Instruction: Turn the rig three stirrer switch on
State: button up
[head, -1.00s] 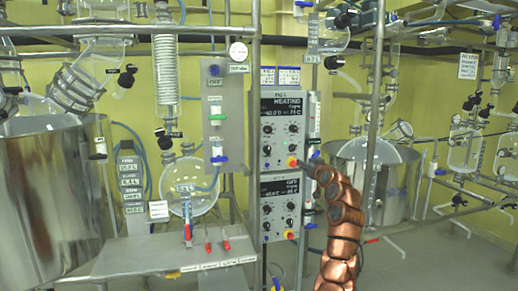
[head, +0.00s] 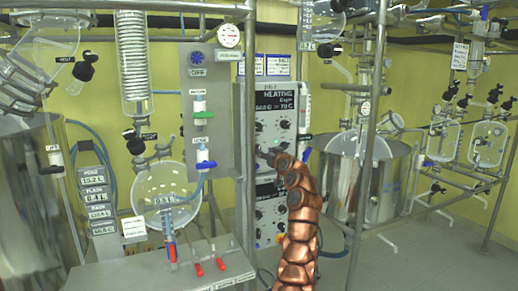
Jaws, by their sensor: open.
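A white control box (head: 279,104) on the central post has a dark display that reads HEATING and a small label above it that I cannot read surely. Dials (head: 282,124) show below the display. My copper arm rises from the bottom.
A grey panel (head: 207,110) with a blue knob labelled OFF (head: 196,58) stands left of the boxes. A steel bench (head: 150,272) with red-handled valves is at lower left. A steel vessel (head: 385,185) and upright poles stand at right. Floor (head: 440,255) is clear at lower right.

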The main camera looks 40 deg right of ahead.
aim_at(260, 148)
jog(key=shift+r+p+x, duration=0.15)
jog(key=shift+p+x, duration=0.6)
jog(key=shift+x, duration=0.45)
jog(key=shift+r+p+x, duration=0.1)
jog(key=shift+p+x, duration=0.65)
jog(key=shift+x, duration=0.45)
jog(key=shift+w+d+f+p, duration=0.25)
jog(key=shift+w+d+p, duration=0.1)
jog(key=shift+w+p, duration=0.2)
jog(key=shift+w, duration=0.1)
grip_shut()
